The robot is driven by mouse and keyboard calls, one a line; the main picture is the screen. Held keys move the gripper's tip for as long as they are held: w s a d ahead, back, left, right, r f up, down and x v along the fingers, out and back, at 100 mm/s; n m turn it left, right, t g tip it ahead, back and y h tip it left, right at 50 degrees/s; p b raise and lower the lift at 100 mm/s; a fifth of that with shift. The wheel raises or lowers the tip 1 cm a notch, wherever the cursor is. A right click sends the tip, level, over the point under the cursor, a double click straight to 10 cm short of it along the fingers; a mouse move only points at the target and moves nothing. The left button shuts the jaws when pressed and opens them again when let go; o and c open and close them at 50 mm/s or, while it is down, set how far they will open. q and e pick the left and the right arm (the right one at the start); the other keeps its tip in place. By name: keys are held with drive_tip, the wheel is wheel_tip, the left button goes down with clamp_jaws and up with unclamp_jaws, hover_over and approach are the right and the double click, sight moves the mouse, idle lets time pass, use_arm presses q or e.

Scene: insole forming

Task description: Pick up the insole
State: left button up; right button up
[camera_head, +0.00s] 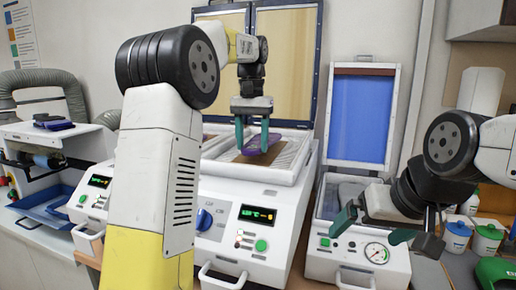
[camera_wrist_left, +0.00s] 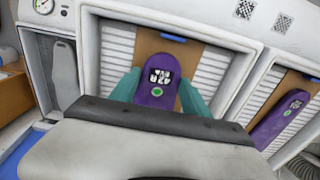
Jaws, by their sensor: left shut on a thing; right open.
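A purple insole (camera_head: 262,152) is at the heated tray of the white machine in the middle of the head view. It also shows in the left wrist view (camera_wrist_left: 158,90), with white print and a green dot, over a brown sheet (camera_wrist_left: 172,45). My left gripper (camera_head: 251,148) points down into the tray and is shut on this insole, one green finger on each side. Whether the insole touches the sheet is hard to tell. My right gripper (camera_head: 372,230) is open and empty, in front of the machine with the blue lid panel.
A second purple insole (camera_wrist_left: 279,122) lies on the neighbouring tray at the right of the left wrist view. The tray's raised lid (camera_head: 288,60) stands behind my left gripper. A gauge machine (camera_head: 340,262) is at the right, with small tubs (camera_head: 456,236) beside it.

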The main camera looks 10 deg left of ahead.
use_arm(q)
drive_tip(key=s+d, duration=0.2)
drive_tip(key=s, duration=0.2)
drive_tip(key=s+d+r, duration=0.1)
drive_tip(key=s+d, duration=0.2)
drive_tip(key=s, duration=0.1)
drive_tip(key=s+d, duration=0.3)
drive_tip(key=s, duration=0.1)
drive_tip(key=shift+s+r, duration=0.2)
drive_tip(key=shift+s, duration=0.2)
wheel_tip(320, 180, up, 3)
drive_tip(key=shift+d, duration=0.1)
idle(0.5)
